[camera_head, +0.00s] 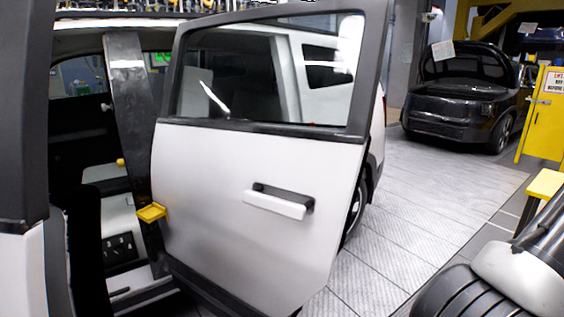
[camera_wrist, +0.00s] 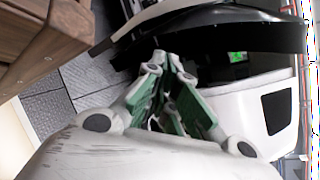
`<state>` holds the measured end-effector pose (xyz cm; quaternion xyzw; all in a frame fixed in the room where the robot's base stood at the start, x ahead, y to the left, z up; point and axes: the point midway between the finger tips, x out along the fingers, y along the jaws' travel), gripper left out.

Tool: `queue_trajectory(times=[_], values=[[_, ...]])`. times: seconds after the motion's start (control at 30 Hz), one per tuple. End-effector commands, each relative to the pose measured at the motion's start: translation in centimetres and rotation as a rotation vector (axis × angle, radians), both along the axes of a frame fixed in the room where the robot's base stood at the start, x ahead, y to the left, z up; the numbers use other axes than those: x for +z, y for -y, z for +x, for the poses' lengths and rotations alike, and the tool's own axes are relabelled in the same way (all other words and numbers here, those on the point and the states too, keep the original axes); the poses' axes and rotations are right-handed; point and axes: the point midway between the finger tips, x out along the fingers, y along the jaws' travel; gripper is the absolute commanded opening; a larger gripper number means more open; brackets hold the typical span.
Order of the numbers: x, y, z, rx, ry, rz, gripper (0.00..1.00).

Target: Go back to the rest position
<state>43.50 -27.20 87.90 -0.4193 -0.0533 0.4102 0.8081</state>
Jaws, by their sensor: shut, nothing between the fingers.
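My gripper (camera_wrist: 167,66) shows only in the wrist view. Its green-padded fingers are drawn together and hold nothing. Beyond the fingertips there is a dark curved panel (camera_wrist: 215,35). A white body part with a dark inset (camera_wrist: 245,110) lies to the right of the fingers. I cannot tell whether the fingers touch anything; they look apart from these surfaces. In the head view the gripper is out of sight.
In the head view, a white car door (camera_head: 250,190) stands open close in front. A dark car (camera_head: 460,100) with its hood raised and a yellow cabinet (camera_head: 546,112) stand at right. Grey floor (camera_head: 420,200) between them is clear. Brown wooden furniture (camera_wrist: 35,35) is near the wrist.

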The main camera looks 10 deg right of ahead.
Motion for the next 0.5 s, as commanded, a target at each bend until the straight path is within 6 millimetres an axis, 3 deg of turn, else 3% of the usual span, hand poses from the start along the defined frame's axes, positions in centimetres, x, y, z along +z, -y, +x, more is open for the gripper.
queue_trajectory(times=[0.27,0.5], values=[[2.0,-2.0,-3.6,0.238,-0.293,-0.112,0.00],[5.9,-2.1,-4.8,0.487,-0.500,-0.449,0.00]])
